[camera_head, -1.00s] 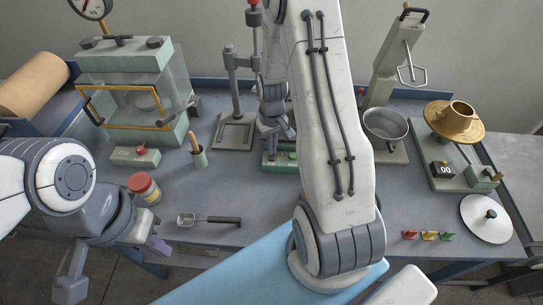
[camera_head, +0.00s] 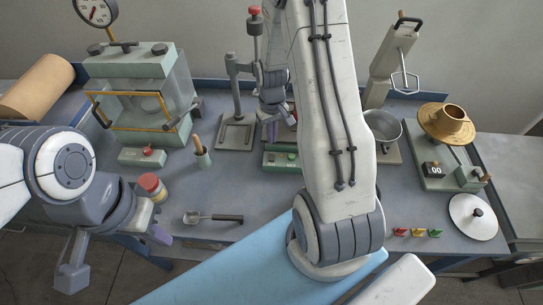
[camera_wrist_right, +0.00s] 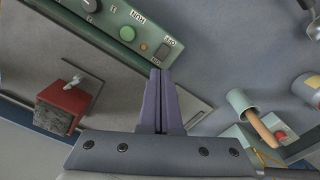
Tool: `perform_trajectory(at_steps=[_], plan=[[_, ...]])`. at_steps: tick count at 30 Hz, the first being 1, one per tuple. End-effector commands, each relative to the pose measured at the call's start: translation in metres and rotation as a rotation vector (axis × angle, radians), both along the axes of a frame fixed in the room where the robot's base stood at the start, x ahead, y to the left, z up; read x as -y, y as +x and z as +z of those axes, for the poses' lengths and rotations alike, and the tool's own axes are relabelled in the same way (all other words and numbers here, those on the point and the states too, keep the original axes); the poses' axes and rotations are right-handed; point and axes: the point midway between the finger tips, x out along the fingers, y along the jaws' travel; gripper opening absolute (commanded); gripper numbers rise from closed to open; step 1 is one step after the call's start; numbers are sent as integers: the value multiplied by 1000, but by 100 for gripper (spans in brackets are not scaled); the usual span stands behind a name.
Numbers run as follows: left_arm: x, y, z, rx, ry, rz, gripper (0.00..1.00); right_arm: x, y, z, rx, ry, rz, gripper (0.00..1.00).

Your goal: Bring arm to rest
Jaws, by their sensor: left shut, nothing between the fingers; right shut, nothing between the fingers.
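My left gripper (camera_head: 160,236) is at the lower left of the head view, in front of the bench's front edge. Its purple fingers are shut and hold nothing. My right arm reaches across the middle of the head view to the back of the bench. Its gripper (camera_wrist_right: 161,78) shows in the right wrist view with both purple fingers together and empty. The fingertips appear over the edge of a green control box (camera_wrist_right: 118,25); I cannot tell whether they touch it. In the head view this box (camera_head: 282,160) is partly hidden by my right arm.
The bench (camera_head: 225,185) carries a glass-fronted press (camera_head: 135,60), a stand (camera_head: 236,125), a pestle cup (camera_head: 203,160), a red-lidded jar (camera_head: 152,187), a scoop (camera_head: 212,217), a metal pan (camera_head: 383,126), a brass-topped device (camera_head: 446,123) and a round lid (camera_head: 473,217).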

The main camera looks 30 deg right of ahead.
Motion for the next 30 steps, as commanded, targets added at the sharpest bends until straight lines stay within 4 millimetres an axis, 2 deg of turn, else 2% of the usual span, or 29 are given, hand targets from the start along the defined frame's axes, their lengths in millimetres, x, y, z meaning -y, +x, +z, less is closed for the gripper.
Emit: perform_trajectory(at_steps=[11,14,17,20,21,24,27,30], plan=[[0,0,0,0,0,0,0,-4,1,3,2,0,8,0],[0,0,0,0,0,0,0,-27,2,19,9,0,53,0],[0,0,0,0,0,0,0,-74,-2,52,22,3,144,0],[0,0,0,0,0,0,0,-135,-23,92,34,13,268,0],[0,0,0,0,0,0,0,-157,-36,106,37,19,319,0],[0,0,0,0,0,0,0,-204,-79,137,41,35,444,0],[0,0,0,0,0,0,0,-234,-125,159,43,52,560,0],[0,0,0,0,0,0,0,-250,-165,173,41,68,654,0]])
